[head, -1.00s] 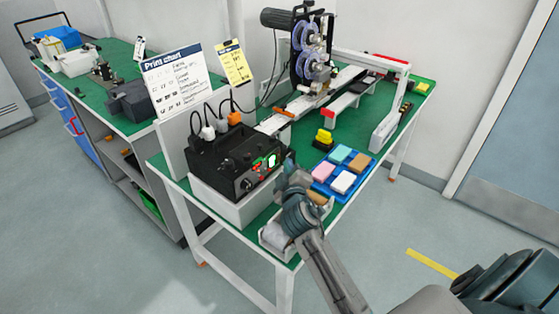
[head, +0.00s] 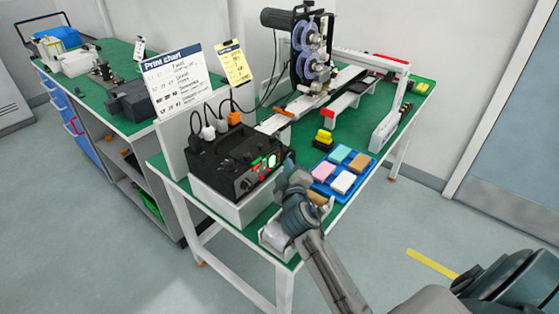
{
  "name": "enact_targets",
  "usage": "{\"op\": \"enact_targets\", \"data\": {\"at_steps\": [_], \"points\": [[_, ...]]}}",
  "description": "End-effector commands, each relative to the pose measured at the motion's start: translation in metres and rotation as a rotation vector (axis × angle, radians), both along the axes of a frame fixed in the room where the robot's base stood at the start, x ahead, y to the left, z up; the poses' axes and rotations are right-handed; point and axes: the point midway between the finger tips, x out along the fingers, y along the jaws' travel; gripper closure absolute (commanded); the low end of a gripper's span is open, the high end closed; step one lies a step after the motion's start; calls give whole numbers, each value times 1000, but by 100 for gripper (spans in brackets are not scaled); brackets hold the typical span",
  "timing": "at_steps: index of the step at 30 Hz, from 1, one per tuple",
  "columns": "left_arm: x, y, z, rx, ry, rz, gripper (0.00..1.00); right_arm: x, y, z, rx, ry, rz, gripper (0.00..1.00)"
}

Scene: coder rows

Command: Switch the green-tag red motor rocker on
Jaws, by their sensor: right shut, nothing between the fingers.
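The black control box (head: 232,158) sits on a white base at the front left of the green-topped table. Its front face has dark knobs, a small red part (head: 257,168) and a bright green-lit part (head: 271,161) near the right end. The tags are too small to read, and I cannot tell which way the red rocker is tipped. My right gripper (head: 289,166) is shut and empty, just right of the box's front face, close to the green-lit part. I cannot tell whether it touches the box. My left gripper is not in view.
A blue tray (head: 345,193) with coloured blocks lies right of my right gripper. A yellow-topped item (head: 324,137) stands behind it. A machine with reels (head: 312,55) stands at the back. Cables and plugs (head: 208,130) rise behind the box. A white bin (head: 273,240) sits at the front corner.

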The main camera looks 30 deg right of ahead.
Motion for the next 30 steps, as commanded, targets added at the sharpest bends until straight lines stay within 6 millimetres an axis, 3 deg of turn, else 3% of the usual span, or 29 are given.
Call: {"op": "enact_targets", "data": {"at_steps": [30], "points": [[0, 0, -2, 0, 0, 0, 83, 10, 4, -2, 0, 0, 0, 100]]}}
